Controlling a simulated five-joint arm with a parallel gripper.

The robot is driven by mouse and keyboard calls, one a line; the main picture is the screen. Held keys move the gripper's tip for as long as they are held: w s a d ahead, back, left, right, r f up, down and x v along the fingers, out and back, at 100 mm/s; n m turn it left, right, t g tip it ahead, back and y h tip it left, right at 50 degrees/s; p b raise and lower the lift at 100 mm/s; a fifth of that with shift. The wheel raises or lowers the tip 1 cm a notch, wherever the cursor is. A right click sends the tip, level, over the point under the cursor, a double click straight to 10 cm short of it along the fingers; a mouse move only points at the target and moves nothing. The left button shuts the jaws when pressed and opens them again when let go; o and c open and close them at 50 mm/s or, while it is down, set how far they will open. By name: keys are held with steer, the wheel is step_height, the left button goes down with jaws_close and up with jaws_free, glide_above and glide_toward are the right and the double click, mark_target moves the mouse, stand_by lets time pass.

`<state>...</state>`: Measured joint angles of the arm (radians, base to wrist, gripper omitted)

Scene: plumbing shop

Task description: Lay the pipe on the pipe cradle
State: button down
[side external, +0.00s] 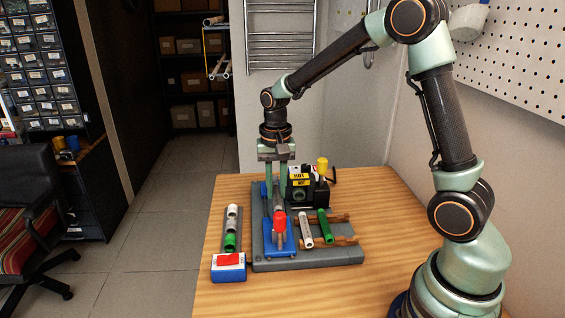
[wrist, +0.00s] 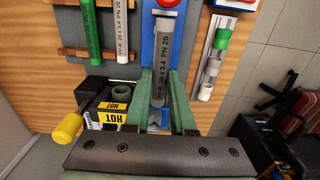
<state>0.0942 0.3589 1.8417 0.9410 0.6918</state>
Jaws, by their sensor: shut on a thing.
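A grey PP-R pipe (wrist: 163,52) runs lengthwise between the fingers of my gripper (wrist: 161,78) in the wrist view. My gripper (side external: 277,206) is shut on it and points down over a blue holder (side external: 290,240) on the grey base. The pipe lies over the blue holder; whether it touches it is unclear. A red part (side external: 280,222) sits at the near end of the pipe. Two notched wooden rails (side external: 346,240) bear a white pipe (side external: 306,230) and a green pipe (side external: 324,226). Which support is the pipe cradle is not certain.
A tray with green and white fittings (side external: 231,230) and a blue box (side external: 228,267) lie left. The front tabletop is clear.

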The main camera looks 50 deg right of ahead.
steer(key=shift+f, duration=2.15)
steer(key=c, duration=0.7)
jaws_free()
step_height(320, 180, up, 12)
steer(key=shift+r, duration=0.1)
steer(key=s+a+r+n+t, duration=0.1)
steer(key=s+n+t, duration=0.1)
steer(key=s+n, duration=0.1)
steer(key=s+a+r+n+t, duration=0.1)
steer(key=s+r+n, duration=0.1)
steer(key=s, duration=0.3)
steer(key=s+a+r+n+t, duration=0.1)
steer(key=s+a+n+t, duration=0.1)
steer(key=s+n, duration=0.2)
steer(key=shift+s+r+t, duration=0.2)
steer(key=shift+r+t, duration=0.1)
